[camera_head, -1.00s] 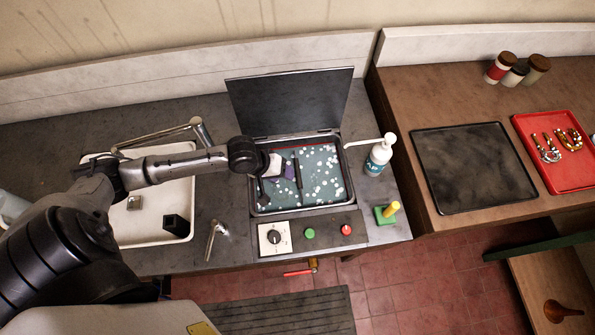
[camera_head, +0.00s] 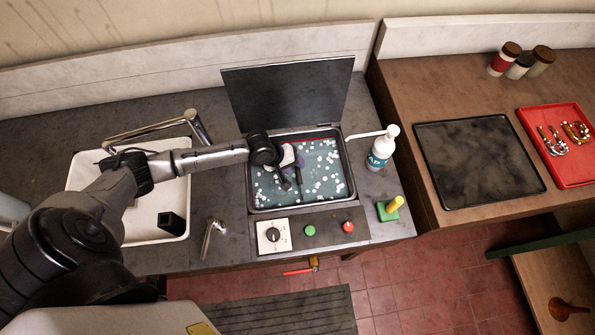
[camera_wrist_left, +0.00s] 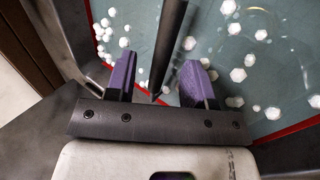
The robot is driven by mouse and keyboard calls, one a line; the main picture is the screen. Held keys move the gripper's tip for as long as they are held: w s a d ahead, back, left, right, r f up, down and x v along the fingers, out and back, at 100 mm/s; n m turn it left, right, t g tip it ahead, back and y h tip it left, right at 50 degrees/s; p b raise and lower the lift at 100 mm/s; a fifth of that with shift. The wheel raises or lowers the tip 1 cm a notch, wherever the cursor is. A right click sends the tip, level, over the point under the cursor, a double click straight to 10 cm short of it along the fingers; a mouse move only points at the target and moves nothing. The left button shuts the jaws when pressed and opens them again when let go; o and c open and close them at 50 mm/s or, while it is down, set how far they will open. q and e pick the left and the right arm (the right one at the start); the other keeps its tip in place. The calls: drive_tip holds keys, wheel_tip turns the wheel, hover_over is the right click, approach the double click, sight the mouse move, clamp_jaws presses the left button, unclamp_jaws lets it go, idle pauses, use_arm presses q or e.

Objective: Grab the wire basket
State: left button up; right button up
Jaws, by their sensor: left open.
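My left gripper (camera_head: 292,167) is over the open tank (camera_head: 248,192) of greenish liquid with white bubbles. Its two purple fingers are apart in the left wrist view (camera_wrist_left: 158,82). A dark straight bar (camera_wrist_left: 168,40) runs between and beyond the fingers, without visible grip on it. The bar also shows in the head view (camera_head: 299,176), close to the fingertips. It may be the wire basket's handle; no basket mesh can be made out under the liquid and bubbles. My right gripper is not in view.
The tank's raised lid (camera_head: 287,93) stands behind it. A pump bottle (camera_head: 380,150) and a green block with a yellow peg (camera_head: 388,208) are at its right. A white sink (camera_head: 80,180) with a tap (camera_head: 195,122) lies left. A dark tray (camera_head: 480,160) is on the brown bench.

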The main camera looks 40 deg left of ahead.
use_arm(q)
drive_tip(key=shift+x, duration=2.35)
drive_tip(key=shift+s+d, duration=0.1)
clamp_jaws()
